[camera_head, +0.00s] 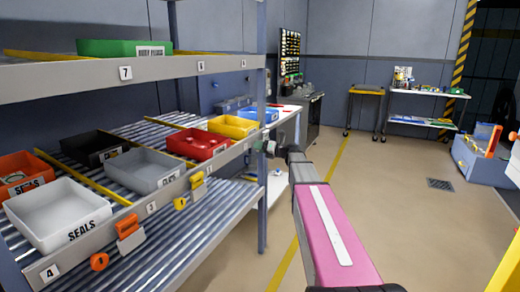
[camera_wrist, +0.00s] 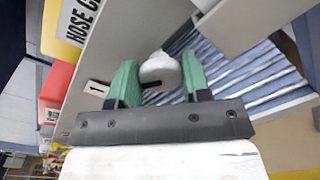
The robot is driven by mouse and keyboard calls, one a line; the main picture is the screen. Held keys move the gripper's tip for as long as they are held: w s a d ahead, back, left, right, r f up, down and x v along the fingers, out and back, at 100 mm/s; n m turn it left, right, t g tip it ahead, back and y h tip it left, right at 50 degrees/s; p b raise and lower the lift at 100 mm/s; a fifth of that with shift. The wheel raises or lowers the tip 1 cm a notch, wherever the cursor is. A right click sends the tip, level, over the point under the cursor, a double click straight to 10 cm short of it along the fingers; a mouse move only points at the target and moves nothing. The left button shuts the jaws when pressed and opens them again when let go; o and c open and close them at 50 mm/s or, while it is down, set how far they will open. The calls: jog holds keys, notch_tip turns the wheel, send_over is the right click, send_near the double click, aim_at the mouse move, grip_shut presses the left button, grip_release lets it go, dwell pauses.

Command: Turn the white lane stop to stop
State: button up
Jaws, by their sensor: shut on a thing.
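The white lane stop (camera_wrist: 160,69) shows in the wrist view as a rounded white knob between my fingers, beside the shelf's front rail and near the label 1. My gripper (camera_wrist: 158,84) has green fingers and is shut on this knob. In the head view my gripper (camera_head: 265,147) is at the right end of the shelf's front rail. The white stop cannot be made out there, and its setting cannot be read.
An orange lane stop (camera_head: 128,228) and a yellow lane stop (camera_head: 198,185) sit further left along the rail (camera_head: 152,208). Above are a white SEALS bin (camera_head: 55,213), a grey bin (camera_head: 142,170), a red bin (camera_head: 198,144) and a yellow bin (camera_head: 233,126). The floor to the right is open.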

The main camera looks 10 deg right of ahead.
jog(key=shift+w+d+f+m+g+y, duration=0.1)
jog(key=shift+m+g+y, duration=0.2)
jog(key=shift+m, duration=1.6)
jog(key=shift+f+m+g+y, duration=0.1)
jog(key=shift+m+g+y, duration=0.15)
jog(key=shift+m, duration=1.65)
jog(key=o, duration=1.2)
jog(key=shift+o, duration=0.2)
jog(key=v, duration=1)
jog(key=shift+d, duration=0.35)
